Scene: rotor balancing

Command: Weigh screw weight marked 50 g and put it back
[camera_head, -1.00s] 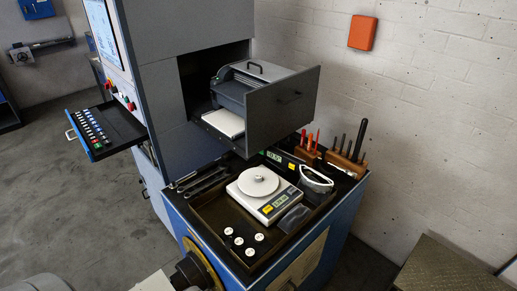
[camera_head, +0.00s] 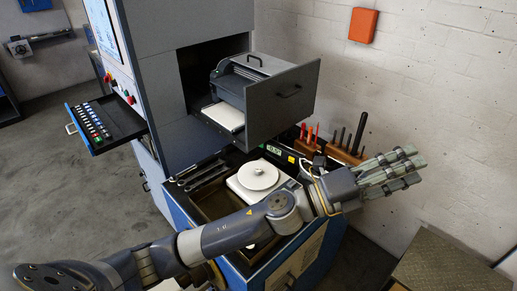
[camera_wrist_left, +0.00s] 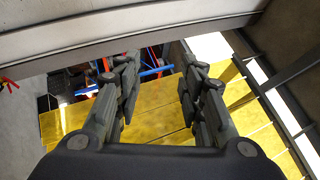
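The scale (camera_head: 241,190) stands in the tray on the blue cabinet. The screw weights are almost wholly hidden behind my left arm, and no marking can be read. My left gripper (camera_head: 397,172) is stretched past the cabinet's right side, above the floor by the wall, away from the scale. In the left wrist view its fingers (camera_wrist_left: 160,66) are apart with nothing between them. My right gripper is not in view.
An open drawer (camera_head: 285,105) with a machine in it juts out over the back of the tray. Wooden holders (camera_head: 345,155) with screwdrivers stand at the back right. Wrenches (camera_head: 203,174) lie left of the scale. A keyboard shelf (camera_head: 105,125) sticks out at left.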

